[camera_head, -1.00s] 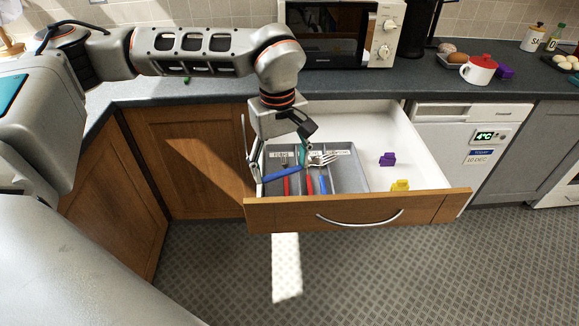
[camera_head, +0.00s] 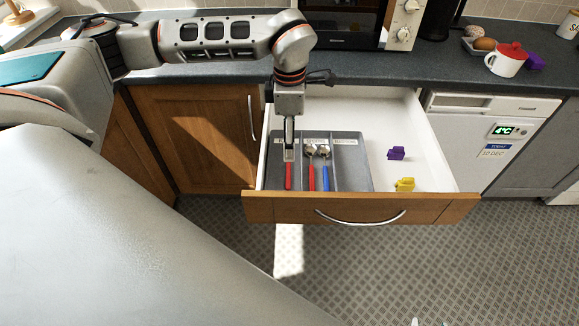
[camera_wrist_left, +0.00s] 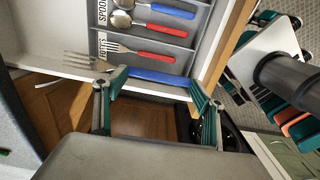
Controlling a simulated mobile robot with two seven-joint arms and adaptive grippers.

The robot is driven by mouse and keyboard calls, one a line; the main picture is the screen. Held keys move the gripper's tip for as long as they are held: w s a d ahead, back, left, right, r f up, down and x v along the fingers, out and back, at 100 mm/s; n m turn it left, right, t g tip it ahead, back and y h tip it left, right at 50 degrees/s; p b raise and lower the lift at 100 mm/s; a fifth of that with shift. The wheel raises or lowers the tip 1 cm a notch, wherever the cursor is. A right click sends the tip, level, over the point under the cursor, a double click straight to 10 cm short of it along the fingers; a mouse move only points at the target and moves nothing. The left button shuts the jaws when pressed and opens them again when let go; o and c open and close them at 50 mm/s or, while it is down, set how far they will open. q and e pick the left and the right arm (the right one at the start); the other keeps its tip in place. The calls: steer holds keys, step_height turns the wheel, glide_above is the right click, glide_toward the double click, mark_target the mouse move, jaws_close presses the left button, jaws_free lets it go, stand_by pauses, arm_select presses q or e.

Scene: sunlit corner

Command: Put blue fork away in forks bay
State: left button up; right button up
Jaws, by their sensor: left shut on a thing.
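My left gripper (camera_head: 289,157) points down over the left bay of the grey cutlery tray (camera_head: 352,180). It is shut on the blue fork (camera_wrist_left: 155,76), whose tines and handle show in the left wrist view; the head view hides it behind the fingers. There it runs roughly parallel to the bays and overlaps the tray's outer edge; its height above the tray is unclear. The forks bay, labelled FORKS (camera_wrist_left: 102,44), holds a red-handled fork (camera_wrist_left: 140,53). The bay beside it, labelled SPOONS, holds a red spoon (camera_head: 311,176) and a blue spoon (camera_head: 325,176).
The tray sits at the left of the open drawer (camera_head: 428,165). A purple piece (camera_head: 396,153) and a yellow piece (camera_head: 404,185) lie in the drawer's right part. The worktop (camera_head: 375,68) runs behind. The tray's right bay looks empty.

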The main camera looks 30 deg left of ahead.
arm_select(q)
glide_above(290, 177)
step_height(290, 177, down, 8)
steer(key=shift+f, duration=0.1)
step_height(290, 177, down, 4)
arm_select(e)
steer(key=shift+w+r, duration=0.2)
steer(key=shift+r, duration=0.1)
arm_select(q)
steer(key=shift+f, duration=0.15)
steer(key=shift+f, duration=0.25)
steer(key=o, duration=1.1)
steer(key=shift+r, duration=0.1)
arm_select(e)
steer(key=shift+r, duration=0.1)
